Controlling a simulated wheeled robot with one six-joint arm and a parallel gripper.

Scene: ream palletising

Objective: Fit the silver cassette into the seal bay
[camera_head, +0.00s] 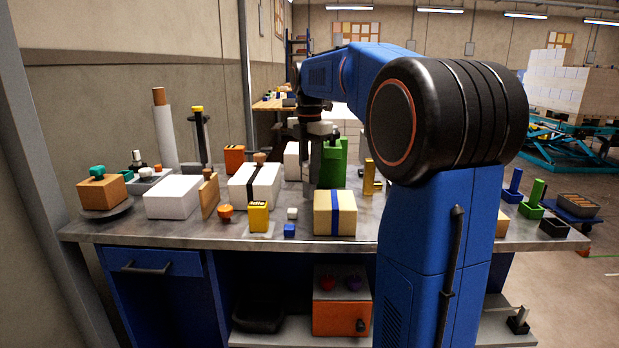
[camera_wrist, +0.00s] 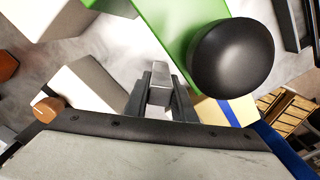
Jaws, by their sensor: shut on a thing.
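My gripper (camera_head: 312,182) is over the middle of the bench, close beside a green device (camera_head: 332,164). In the wrist view my gripper (camera_wrist: 160,103) is shut on a small silver block, the silver cassette (camera_wrist: 160,78), which sticks out beyond the fingertips. The green device (camera_wrist: 178,22) has a large black rounded knob (camera_wrist: 231,58) and lies just beyond and right of the cassette. I cannot tell which part is the seal bay, nor whether the cassette touches anything.
A white strapped ream (camera_head: 254,186) stands left of my gripper, and a tan box with a blue band (camera_head: 335,214) in front. A yellow box (camera_head: 259,216) and small blocks sit near the front edge. Blue, green and black trays (camera_head: 531,210) are at right.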

